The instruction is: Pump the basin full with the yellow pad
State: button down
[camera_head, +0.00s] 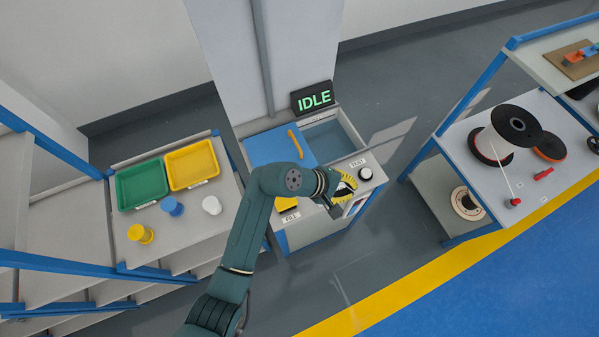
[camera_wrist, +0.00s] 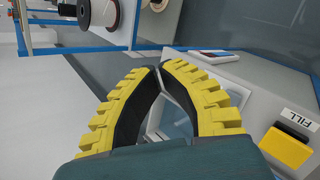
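The yellow pad (camera_head: 284,205) sits on the front left of the station top, behind a label reading FILL. In the wrist view the yellow pad (camera_wrist: 284,148) is at the lower right beside its label. The grey basin (camera_head: 326,137) shows at the back right of the station. A blue lid (camera_head: 270,150) with an orange handle lies left of its open part; the fill level is unclear. My gripper (camera_head: 346,189) is above the station's front right, to the right of the pad and apart from it. Its yellow-and-black fingers (camera_wrist: 158,68) meet at the tips with nothing between them.
A display (camera_head: 313,97) reads IDLE in green. A left shelf holds green (camera_head: 142,184) and yellow (camera_head: 192,165) trays and small spools. A right bench carries a large black-flanged reel (camera_head: 516,126).

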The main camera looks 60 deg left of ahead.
jog(key=s+a+f+n+y+b, duration=0.1)
jog(key=s+a+f+n+b, duration=0.25)
jog(key=s+a+f, duration=0.5)
jog(key=n+y+b, duration=0.1)
jog(key=n+y, duration=0.1)
send_over(287, 199)
notch_tip(287, 199, down, 2)
jog(key=shift+a+f, duration=0.1)
jog(key=shift+f, duration=0.1)
notch_tip(287, 199, down, 7)
jog(key=b, duration=0.8)
jog(key=shift+f+b, duration=0.4)
jog(key=shift+f, duration=0.5)
jog(key=shift+f, duration=0.1)
jog(key=shift+f, duration=0.3)
